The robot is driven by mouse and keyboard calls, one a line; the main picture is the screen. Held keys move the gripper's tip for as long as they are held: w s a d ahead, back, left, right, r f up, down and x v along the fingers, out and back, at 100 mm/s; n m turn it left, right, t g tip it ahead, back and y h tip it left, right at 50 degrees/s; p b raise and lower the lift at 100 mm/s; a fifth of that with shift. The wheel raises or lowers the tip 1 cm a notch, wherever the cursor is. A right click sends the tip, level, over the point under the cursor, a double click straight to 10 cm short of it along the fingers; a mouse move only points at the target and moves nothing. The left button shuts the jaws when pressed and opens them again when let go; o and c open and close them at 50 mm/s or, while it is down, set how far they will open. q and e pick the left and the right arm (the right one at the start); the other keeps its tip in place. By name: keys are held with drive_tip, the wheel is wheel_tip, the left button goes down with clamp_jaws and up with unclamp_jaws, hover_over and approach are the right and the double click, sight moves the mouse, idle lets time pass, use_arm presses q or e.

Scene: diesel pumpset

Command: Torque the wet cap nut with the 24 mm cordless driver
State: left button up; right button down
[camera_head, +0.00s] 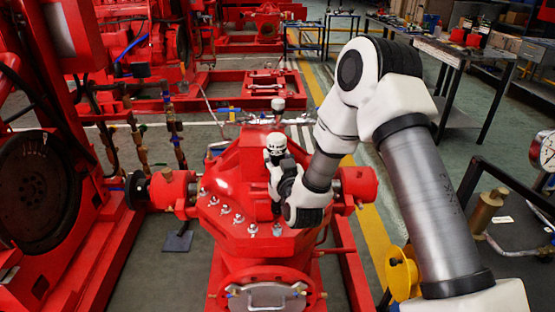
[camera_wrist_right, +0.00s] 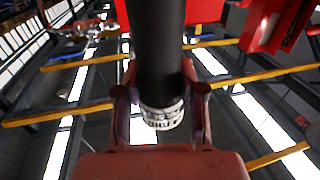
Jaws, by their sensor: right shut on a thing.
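My right gripper (camera_head: 279,180) is shut on the cordless driver (camera_head: 276,146), which stands roughly upright above the red pump casing (camera_head: 247,186). In the right wrist view my right gripper (camera_wrist_right: 160,98) has a finger on each side of the driver's dark body (camera_wrist_right: 156,45), with a pale collar near the fingers. Several cap nuts (camera_head: 238,218) stand along the casing's flange, left of and in front of the driver. Which nut is wet cannot be told. The driver's lower end is over the casing; whether it touches a nut is unclear. My left gripper is out of view.
A pressure gauge (camera_head: 543,151) and a brass part (camera_head: 488,211) are at the right on a dark cart. Workbenches (camera_head: 462,55) stand at the back right. Floor with a yellow line (camera_head: 372,222) is open beside the pump.

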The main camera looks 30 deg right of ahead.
drive_tip(key=shift+s+f+b, duration=0.2)
drive_tip(key=shift+f+b, duration=0.35)
drive_tip(key=shift+b, duration=0.05)
wheel_tip(320, 180, down, 3)
drive_tip(key=shift+w+f+b, duration=0.15)
drive_tip(key=shift+f+b, duration=0.05)
drive_tip(key=shift+b, duration=1.05)
drive_tip(key=shift+f, duration=0.15)
